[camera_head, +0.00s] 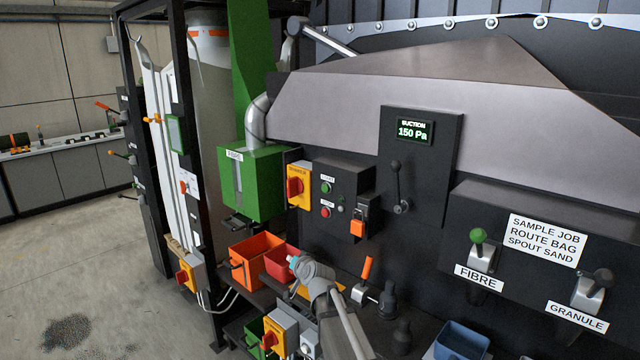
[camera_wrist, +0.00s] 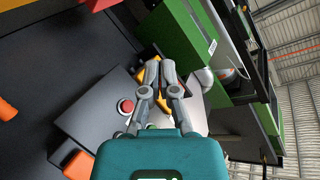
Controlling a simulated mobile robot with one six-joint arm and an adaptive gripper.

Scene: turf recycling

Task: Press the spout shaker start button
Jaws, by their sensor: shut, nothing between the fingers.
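A dark control box (camera_head: 342,180) on the machine front carries a green button (camera_head: 326,187) labelled START, with a red button (camera_head: 325,212) below it. In the wrist view the red button (camera_wrist: 127,106) shows clearly beside my left finger. A bit of green (camera_wrist: 151,127) shows between the finger bases, mostly hidden by my gripper. My gripper (camera_wrist: 160,68) is shut and empty, its fingertips toward the yellow switch plate (camera_wrist: 148,76). I cannot tell whether they touch anything. In the head view my wrist is low, in front of the bins, and the fingertips are not clear.
A yellow isolator with a red knob (camera_head: 296,186) sits left of the control box. An orange padlock (camera_head: 358,226) hangs at its lower right. A green box (camera_head: 251,184) stands farther left. An orange bin (camera_head: 256,261) and a red bin (camera_head: 281,262) lie below. Levers project at right.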

